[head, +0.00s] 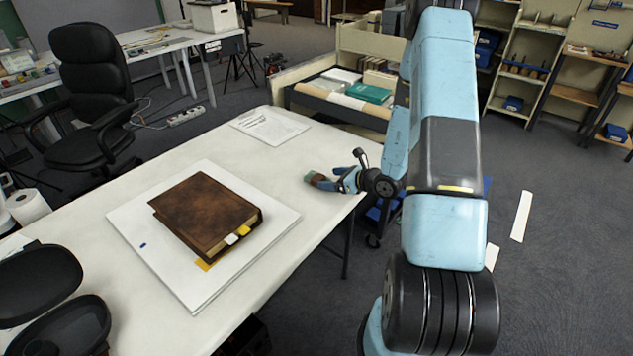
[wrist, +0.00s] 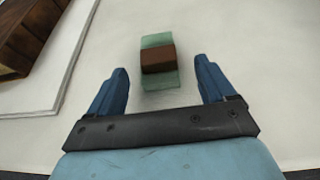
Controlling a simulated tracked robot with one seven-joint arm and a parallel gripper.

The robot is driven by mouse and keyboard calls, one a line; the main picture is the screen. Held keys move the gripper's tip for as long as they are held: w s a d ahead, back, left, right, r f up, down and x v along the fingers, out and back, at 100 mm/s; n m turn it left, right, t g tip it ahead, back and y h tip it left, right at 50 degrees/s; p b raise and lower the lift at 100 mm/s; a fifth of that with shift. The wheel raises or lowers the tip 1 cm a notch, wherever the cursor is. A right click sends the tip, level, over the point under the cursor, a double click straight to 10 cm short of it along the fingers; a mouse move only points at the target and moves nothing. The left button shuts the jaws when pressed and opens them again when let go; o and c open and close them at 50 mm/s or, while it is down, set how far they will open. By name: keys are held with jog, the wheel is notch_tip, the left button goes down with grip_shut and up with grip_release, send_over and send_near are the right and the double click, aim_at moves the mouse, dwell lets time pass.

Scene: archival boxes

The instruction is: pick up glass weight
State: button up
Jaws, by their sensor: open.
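The glass weight (wrist: 158,82) is a greenish block with a brown band around its middle. In the wrist view it lies on the white table top, just beyond and between the fingertips. My gripper (wrist: 160,85) is open, one blue finger on each side, with nothing held. In the head view the glass weight (head: 322,181) shows small near the table's right edge, partly hidden by my gripper (head: 335,178).
A large brown book (head: 205,212) lies on a white board (head: 135,238) left of my gripper. Papers (head: 270,125) lie at the far end of the white table (head: 190,155). A black chair (head: 90,90) stands behind it. Bare table surrounds the weight.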

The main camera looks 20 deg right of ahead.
aim_at(318, 177)
jog(key=shift+x, duration=2.8)
jog(key=shift+s+a+r, duration=0.1)
jog(key=shift+a, duration=0.05)
jog(key=c, duration=1.2)
